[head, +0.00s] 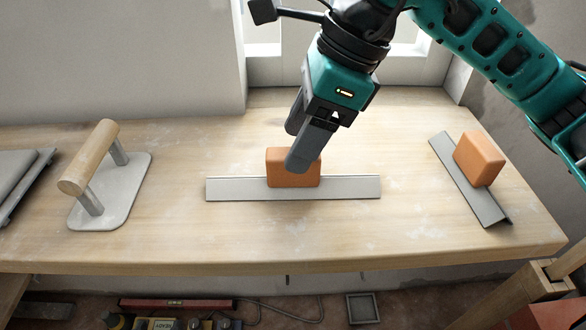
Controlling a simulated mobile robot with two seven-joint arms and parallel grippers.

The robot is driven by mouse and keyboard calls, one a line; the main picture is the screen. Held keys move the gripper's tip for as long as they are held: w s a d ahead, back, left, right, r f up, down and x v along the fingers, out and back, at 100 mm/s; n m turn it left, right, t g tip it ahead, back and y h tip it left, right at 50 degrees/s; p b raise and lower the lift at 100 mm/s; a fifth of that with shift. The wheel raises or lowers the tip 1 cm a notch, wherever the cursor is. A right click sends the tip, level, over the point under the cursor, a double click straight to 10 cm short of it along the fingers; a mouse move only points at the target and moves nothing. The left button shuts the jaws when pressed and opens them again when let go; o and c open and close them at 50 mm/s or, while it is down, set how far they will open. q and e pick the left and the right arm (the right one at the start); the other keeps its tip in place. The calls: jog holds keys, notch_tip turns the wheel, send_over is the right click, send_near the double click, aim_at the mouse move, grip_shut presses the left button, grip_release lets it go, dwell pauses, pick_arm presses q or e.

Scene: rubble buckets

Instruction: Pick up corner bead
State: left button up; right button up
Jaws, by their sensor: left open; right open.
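A corner bead (345,188), a long grey metal strip, lies across the middle of the wooden bench, with an orange block (281,170) standing on it. A second corner bead (466,191) lies at an angle near the bench's right end, with its own orange block (480,158). My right gripper (297,148) is open, pointing down at the middle bead's block. Its nearer finger overlaps the block's upper right part in the picture; the farther finger shows above and behind the block. I cannot tell whether either touches. My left gripper is not in view.
A trowel-like float (118,200) with a wooden handle lies on the left of the bench (190,240). Grey flat plates (15,175) lie at the far left edge. A wall and window frame stand behind. Bare bench separates the float and the beads.

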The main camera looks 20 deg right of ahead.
jog(key=x, duration=0.5)
jog(key=shift+s+f, duration=0.1)
jog(key=shift+f, duration=0.3)
pick_arm(q)
jog(key=shift+w+r, duration=0.1)
jog(key=shift+w, duration=0.05)
pick_arm(e)
jog(key=shift+d, duration=0.1)
jog(key=c, duration=1.1)
jog(key=shift+r, duration=0.15)
pick_arm(q)
jog(key=shift+s+a+r+p, duration=0.35)
jog(key=shift+a+p, duration=0.15)
jog(key=shift+p, duration=0.6)
pick_arm(e)
notch_tip(320, 180, up, 20)
jog(key=shift+f, duration=0.1)
